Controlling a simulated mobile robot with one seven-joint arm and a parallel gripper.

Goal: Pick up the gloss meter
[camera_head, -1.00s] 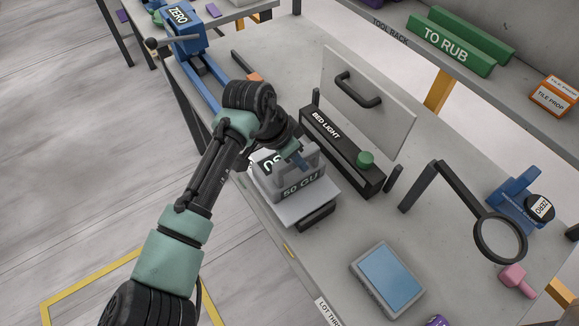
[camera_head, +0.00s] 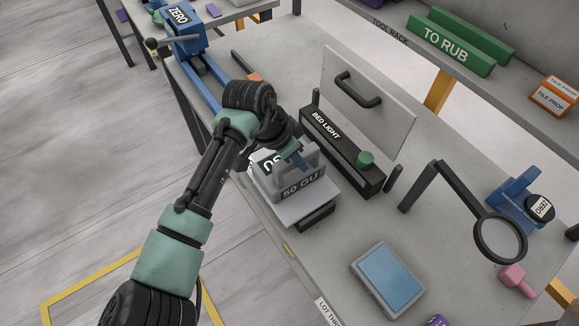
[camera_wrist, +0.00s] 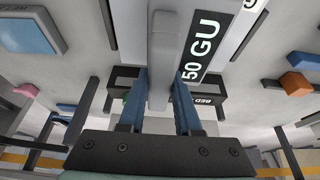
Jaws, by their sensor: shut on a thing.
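The gloss meter (camera_head: 289,183) is a light grey block with a dark "50 GU" display, on a pale plate on the bench in the head view. In the wrist view its grey handle bar (camera_wrist: 161,60) lies between my two blue fingers, and the "50 GU" label (camera_wrist: 203,48) is beside it. My gripper (camera_wrist: 160,85) is shut on this handle; in the head view my gripper (camera_head: 300,160) reaches the meter from above. My wrist hides part of the meter's far side in the head view. I cannot tell whether its base is clear of the plate.
A black "BED LIGHT" bar (camera_head: 342,153) with a green knob and an upright grey panel (camera_head: 367,100) stand just behind. A ring magnifier (camera_head: 499,239) and a blue-screened tablet (camera_head: 387,279) are to the right. Bare bench lies between the tablet and the bar.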

